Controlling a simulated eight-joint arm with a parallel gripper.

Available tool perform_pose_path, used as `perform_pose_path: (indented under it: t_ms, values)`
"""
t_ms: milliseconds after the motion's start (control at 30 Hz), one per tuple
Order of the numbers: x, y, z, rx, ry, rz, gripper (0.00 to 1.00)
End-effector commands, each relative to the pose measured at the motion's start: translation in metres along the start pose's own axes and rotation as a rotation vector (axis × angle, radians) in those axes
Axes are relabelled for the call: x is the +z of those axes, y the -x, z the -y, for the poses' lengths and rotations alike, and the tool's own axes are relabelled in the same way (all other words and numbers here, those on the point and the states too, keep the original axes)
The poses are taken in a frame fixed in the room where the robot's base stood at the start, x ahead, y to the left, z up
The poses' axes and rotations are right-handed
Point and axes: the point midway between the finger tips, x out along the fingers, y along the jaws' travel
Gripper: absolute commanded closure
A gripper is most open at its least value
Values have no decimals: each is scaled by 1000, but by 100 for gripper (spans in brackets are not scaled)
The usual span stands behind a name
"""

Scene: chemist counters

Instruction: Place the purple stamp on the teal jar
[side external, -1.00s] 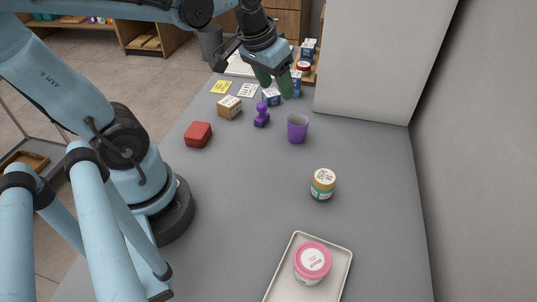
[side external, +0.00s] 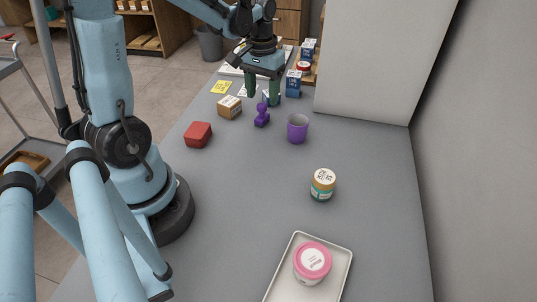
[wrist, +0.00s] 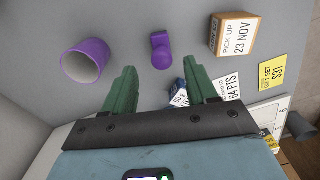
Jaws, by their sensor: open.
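The purple stamp (side external: 262,115) stands upright on the grey counter, between a cardboard box and a purple cup. It also shows in the wrist view (wrist: 161,50), ahead of the fingertips. The teal jar (side external: 322,186) with a tan, labelled lid stands on the counter nearer the side camera; it is not in the wrist view. My gripper (side external: 263,98) is open and empty, pointing down just behind the stamp, with its green fingers apart; they also show in the wrist view (wrist: 160,75). The fingers do not appear to touch the stamp.
The purple cup (side external: 297,128) stands right of the stamp, the cardboard box (side external: 229,107) left of it. A small blue box (wrist: 179,93) is close to the fingers. A red block (side external: 198,134) lies left. A tray (side external: 340,268) holds a pink-lidded tub (side external: 312,262). A wall borders the right.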

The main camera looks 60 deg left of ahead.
Motion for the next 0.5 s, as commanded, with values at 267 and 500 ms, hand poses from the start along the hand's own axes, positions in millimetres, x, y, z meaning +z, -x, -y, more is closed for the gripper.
perform_pose_path:
  t_ms: [267, 500]
  values:
    - [0, -18, 0, 0, -1, -1, 43]
    - [-4, -41, 2, 0, 0, -1, 43]
